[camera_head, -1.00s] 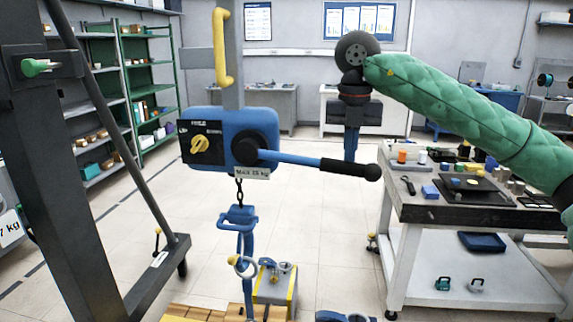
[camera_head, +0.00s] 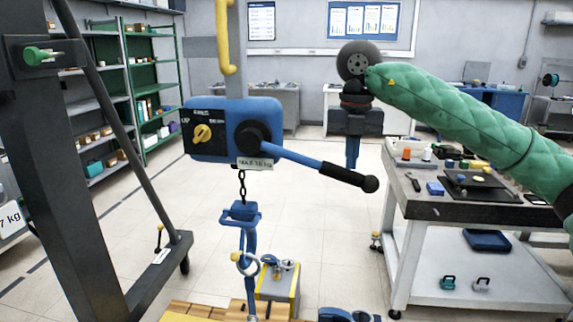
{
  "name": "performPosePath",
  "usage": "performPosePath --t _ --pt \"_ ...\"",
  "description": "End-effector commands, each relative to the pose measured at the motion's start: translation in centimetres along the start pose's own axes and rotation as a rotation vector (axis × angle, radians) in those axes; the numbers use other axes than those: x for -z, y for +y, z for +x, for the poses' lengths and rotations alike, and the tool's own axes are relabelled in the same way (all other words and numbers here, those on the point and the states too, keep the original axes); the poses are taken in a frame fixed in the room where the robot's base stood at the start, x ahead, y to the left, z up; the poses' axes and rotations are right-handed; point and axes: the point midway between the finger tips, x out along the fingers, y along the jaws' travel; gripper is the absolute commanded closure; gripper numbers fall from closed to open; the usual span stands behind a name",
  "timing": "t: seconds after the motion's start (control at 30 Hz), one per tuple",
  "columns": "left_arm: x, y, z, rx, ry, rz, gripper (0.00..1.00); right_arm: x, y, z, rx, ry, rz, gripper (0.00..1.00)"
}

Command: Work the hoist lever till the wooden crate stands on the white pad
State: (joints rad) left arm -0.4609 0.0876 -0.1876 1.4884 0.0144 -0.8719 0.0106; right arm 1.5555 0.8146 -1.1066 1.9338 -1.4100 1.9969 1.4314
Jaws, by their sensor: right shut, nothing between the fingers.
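The hoist (camera_head: 222,130) is a blue box with a yellow selector knob (camera_head: 202,133), hanging left of centre. Its blue lever (camera_head: 300,158) slopes down to the right and ends in a black grip (camera_head: 345,174) with a round knob. A chain (camera_head: 242,187) runs down to a blue hook block (camera_head: 241,214). Wooden planks (camera_head: 205,312), perhaps the top of the crate, show at the bottom edge; the rest is cut off. I cannot make out the white pad. My right gripper (camera_head: 352,163) points down, shut and empty, at the black grip; I cannot tell whether it touches.
A dark steel frame (camera_head: 75,200) stands at the left. A workbench (camera_head: 460,208) with tools and small parts stands at the right, under my right arm. A grey and yellow box (camera_head: 278,285) stands beyond the planks. Floor is clear in the middle.

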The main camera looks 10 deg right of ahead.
Motion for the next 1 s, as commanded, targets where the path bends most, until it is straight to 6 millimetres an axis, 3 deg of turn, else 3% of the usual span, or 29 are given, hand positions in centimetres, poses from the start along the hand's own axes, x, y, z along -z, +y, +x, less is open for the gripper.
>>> performPosePath --t 0.4,0.67,1.0 --pt "0.8 0.1 -5.0 0.0 0.0 0.0 0.66 -0.1 -0.4 -7.3 -0.001 -0.001 0.001 1.0" --pt "0.8 0.1 -5.5 0.0 0.0 0.0 0.66 -0.1 -0.4 -8.1 0.0 0.0 0.0 1.0" --pt "1.4 0.2 -9.5 0.0 0.0 0.0 0.66 0.0 0.6 -13.6 -0.001 -0.001 -0.001 1.0"
